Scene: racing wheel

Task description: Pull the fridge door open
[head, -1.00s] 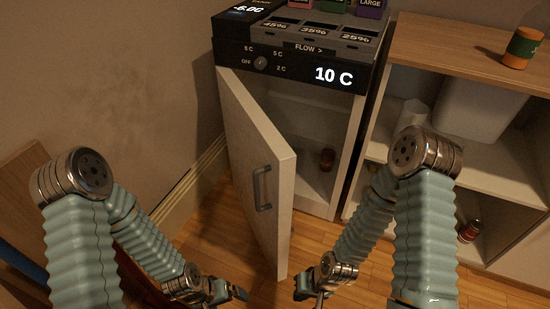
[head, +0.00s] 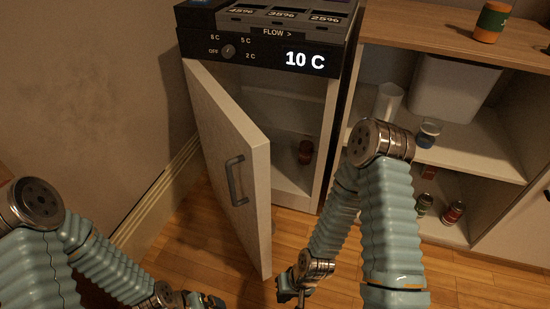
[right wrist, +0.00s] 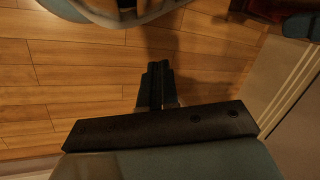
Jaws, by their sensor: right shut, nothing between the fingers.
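The fridge door (head: 230,160) is a pale panel with a grey handle (head: 235,180) on its outer face. It stands wide open, swung out toward me, its hinge side at the left of the fridge (head: 316,160). My right gripper (head: 291,290) is low, right of the door's free edge and apart from the handle. In the right wrist view its fingers (right wrist: 157,80) are together and empty above the wood floor. My left gripper (head: 205,302) is at the bottom edge, partly cut off; its fingers are unclear.
A wooden shelf unit (head: 430,38) stands right of the fridge, with a white bin (head: 457,90), a cup and several small jars. A green and orange can (head: 491,22) is on top. A bare wall (head: 90,90) is at the left. Wood floor lies in front.

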